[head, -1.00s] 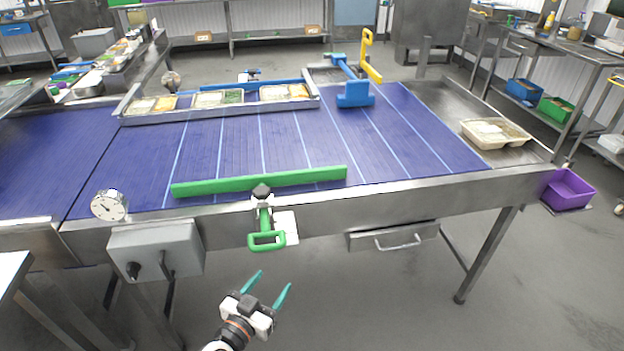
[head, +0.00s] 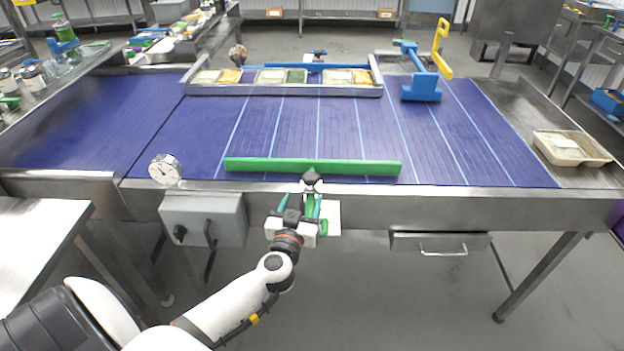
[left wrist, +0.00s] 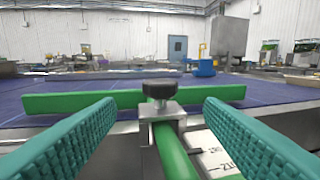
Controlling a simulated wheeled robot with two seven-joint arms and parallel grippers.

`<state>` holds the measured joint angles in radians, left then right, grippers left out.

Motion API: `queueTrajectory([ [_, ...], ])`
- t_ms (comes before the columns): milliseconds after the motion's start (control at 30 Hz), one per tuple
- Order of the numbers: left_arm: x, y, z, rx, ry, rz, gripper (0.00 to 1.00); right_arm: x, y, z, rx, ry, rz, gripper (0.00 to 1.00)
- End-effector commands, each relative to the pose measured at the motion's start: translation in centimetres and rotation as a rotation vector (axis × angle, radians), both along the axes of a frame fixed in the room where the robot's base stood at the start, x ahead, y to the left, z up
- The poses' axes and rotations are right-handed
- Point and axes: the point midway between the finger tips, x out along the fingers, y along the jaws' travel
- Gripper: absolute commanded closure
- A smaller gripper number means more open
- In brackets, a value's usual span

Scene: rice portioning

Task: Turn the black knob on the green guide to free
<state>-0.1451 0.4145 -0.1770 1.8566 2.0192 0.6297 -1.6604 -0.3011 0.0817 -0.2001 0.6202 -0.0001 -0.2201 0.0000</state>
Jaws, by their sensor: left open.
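The green guide (head: 255,165) is a long bar lying along the near edge of the blue belt; it also spans the left wrist view (left wrist: 75,101). The black knob (head: 312,178) sits on a metal clamp at the belt's front edge, with a green rod running through the clamp. In the left wrist view the knob (left wrist: 159,88) stands centred, a little beyond my fingertips. My left gripper (head: 301,203) is open, its teal fingers just in front of the knob, one on each side of the green rod. The fingers do not visibly touch the knob. My right gripper is not in view.
The steel frame edge (head: 365,207) runs across the front, with a grey control box (head: 205,219) to the left and a drawer handle (head: 443,253) to the right. A white scale card (left wrist: 221,150) lies beside the rod.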

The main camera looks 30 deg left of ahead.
Motion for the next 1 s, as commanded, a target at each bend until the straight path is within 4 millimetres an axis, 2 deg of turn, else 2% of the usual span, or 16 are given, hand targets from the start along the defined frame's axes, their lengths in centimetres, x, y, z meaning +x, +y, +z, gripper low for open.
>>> queueTrajectory([
  [200, 4.4, 1.6, 0.0, -0.001, -0.004, 0.002, 0.38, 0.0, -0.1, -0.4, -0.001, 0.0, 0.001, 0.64],
  [400, 7.1, 2.6, 0.0, -0.001, -0.003, 0.0, 0.38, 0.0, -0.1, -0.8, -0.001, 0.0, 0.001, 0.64],
  [600, 8.2, 3.0, 0.0, -0.001, -0.001, -0.001, 0.38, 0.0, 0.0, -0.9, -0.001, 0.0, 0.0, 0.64],
  [867, 8.3, 3.0, 0.0, -0.001, -0.001, -0.002, 0.38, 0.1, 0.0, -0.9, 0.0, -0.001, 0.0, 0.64],
  [1000, 8.3, 3.0, 0.0, -0.001, -0.001, -0.002, 0.6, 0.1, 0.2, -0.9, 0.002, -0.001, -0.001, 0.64],
])
